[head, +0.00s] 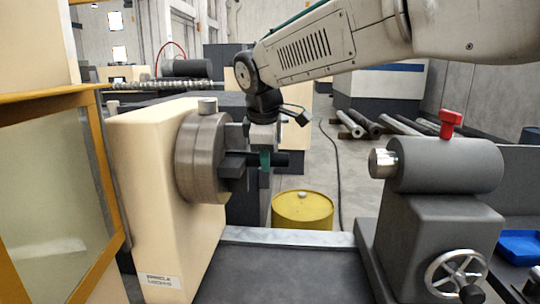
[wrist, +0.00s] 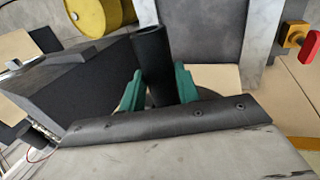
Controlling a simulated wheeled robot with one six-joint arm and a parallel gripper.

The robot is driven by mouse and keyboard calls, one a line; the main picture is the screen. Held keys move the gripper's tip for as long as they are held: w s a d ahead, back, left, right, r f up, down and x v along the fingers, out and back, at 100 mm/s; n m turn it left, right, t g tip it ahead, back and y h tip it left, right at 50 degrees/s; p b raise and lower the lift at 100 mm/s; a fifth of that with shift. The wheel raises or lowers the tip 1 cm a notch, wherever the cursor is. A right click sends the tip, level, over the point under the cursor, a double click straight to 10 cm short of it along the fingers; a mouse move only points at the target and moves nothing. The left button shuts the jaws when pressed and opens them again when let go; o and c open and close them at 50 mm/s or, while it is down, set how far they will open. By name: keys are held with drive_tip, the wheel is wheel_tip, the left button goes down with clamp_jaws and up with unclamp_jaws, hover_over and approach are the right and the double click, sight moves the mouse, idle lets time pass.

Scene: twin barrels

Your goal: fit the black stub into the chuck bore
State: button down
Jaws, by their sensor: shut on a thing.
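The chuck (head: 200,160) is a round grey metal disc on the cream headstock, facing right, with dark jaws (head: 233,166) on its face. The black stub (head: 283,160) lies roughly level just right of the jaws. My gripper (head: 265,160), with green fingertips, hangs from above and is shut around the stub. The stub's right end sticks out past the fingers. Its left end is hidden by the fingers and jaw, so I cannot tell whether it enters the bore. The wrist view also shows the stub (wrist: 152,60) between both green fingers (wrist: 157,90).
The headstock (head: 150,190) stands at left beside a yellow-framed door (head: 50,190). The grey tailstock (head: 440,170), with red lever (head: 451,121) and handwheel (head: 458,275), stands at right. The machine bed (head: 290,275) between them is clear. A yellow barrel (head: 302,212) stands behind the bed.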

drive_tip(key=shift+a, duration=1.15)
drive_tip(key=c, duration=0.9)
unclamp_jaws()
drive_tip(key=shift+r, duration=0.1)
drive_tip(key=shift+v, duration=3.85)
